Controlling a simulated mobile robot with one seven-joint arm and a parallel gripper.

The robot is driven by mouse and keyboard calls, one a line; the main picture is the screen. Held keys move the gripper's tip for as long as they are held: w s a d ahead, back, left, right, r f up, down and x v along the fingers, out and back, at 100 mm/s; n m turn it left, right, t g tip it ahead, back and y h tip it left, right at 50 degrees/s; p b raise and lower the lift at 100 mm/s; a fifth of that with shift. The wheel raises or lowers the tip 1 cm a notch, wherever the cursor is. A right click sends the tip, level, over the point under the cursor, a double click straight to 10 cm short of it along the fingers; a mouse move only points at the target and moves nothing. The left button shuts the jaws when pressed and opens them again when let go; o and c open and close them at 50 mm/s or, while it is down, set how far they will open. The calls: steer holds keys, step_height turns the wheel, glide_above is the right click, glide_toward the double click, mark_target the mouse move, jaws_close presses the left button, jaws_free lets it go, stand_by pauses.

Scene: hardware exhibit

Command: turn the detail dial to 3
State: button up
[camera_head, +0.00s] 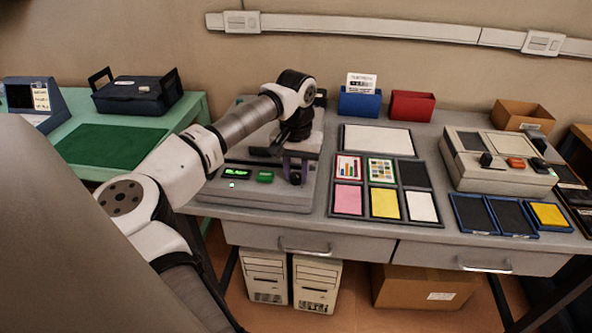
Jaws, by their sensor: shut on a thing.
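A grey machine (270,195) stands on the grey table at the middle left. Its front has a lit green display (236,173), a green button (265,176) and a small dark dial (295,179), which I take as the detail dial. My arm reaches over the machine from the left, and my gripper (294,168) points down at this dial. The jaws are closed on it, though they are small and partly hidden here. The dial's marks and pointer are too small to read, so its setting cannot be told.
A framed board (333,192) with coloured cards lies right of the machine. Another grey device (463,180) with a black knob and orange button stands farther right, behind shallow blue trays (461,222). Blue (360,104) and red (411,106) holders stand at the back.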

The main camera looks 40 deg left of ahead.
mark_target(297, 175)
steer(key=o, duration=1)
step_height(297, 175, up, 14)
steer(key=shift+f+b, duration=0.1)
steer(key=shift+b, duration=0.55)
steer(key=shift+d, duration=0.1)
